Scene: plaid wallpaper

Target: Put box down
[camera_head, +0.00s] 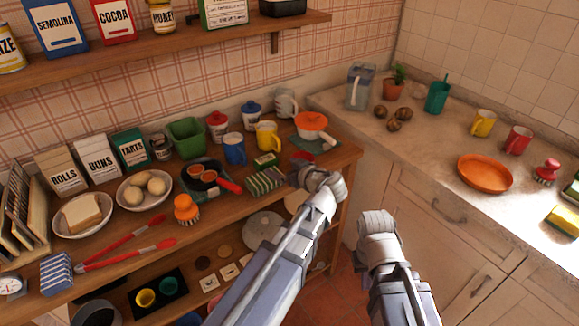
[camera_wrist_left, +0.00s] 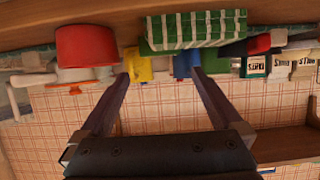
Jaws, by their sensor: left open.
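A green-and-white striped box (camera_head: 265,181) lies on the wooden table near its front edge, and it also shows in the left wrist view (camera_wrist_left: 196,31). My left gripper (camera_head: 299,174) is just right of this box in the head view. In the left wrist view its two fingers (camera_wrist_left: 160,62) are spread with nothing held between them, and the box is past the fingertips; I cannot tell whether they touch it. My right gripper (camera_head: 377,222) hangs in front of the counter cabinets; its fingertips are hidden.
A small green box (camera_head: 265,161), a red item (camera_head: 302,157), a yellow mug (camera_head: 267,135) and an orange-lidded pot (camera_head: 311,124) stand close by. A dark pan (camera_head: 204,178) is left of the striped box. A counter (camera_head: 425,150) adjoins at the right.

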